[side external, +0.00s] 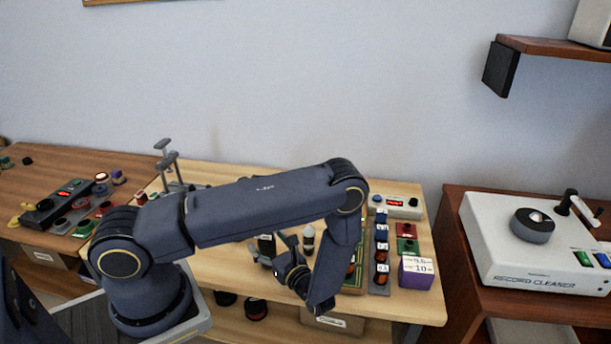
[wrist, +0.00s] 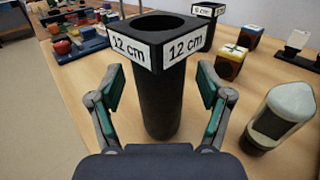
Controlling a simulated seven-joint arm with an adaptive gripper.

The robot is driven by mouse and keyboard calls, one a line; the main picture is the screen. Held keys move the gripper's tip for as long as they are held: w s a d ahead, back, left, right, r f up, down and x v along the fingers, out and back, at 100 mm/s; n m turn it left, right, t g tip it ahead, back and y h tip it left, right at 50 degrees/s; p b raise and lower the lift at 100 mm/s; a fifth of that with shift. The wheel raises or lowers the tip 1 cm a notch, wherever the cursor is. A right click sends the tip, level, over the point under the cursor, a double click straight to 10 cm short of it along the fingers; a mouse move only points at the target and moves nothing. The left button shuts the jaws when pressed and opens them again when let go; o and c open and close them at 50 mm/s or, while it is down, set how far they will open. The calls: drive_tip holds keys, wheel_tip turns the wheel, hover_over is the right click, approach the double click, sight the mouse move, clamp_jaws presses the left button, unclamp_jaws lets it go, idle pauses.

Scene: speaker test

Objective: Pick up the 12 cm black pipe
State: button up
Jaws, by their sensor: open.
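The black pipe labelled "12 cm" (wrist: 163,95) stands upright on the wooden table in the wrist view, with its open end up and white labels at its top. My gripper (wrist: 163,90) is open, with one green-padded finger on each side of the pipe. Gaps show between the pads and the pipe in that view. In the side view my gripper (side external: 281,248) is low over the light wooden table (side external: 225,178). A dark shape beside it there is partly hidden by my arm, and I cannot tell if it is the pipe.
A capsule-shaped object with a clear top (wrist: 280,115) stands close to the right finger. A purple-and-white box (side external: 416,272) is at the table's right. Several small parts crowd the far left in the wrist view.

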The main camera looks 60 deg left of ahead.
drive_tip(key=shift+a, duration=0.3)
drive_tip(key=c, duration=1.3)
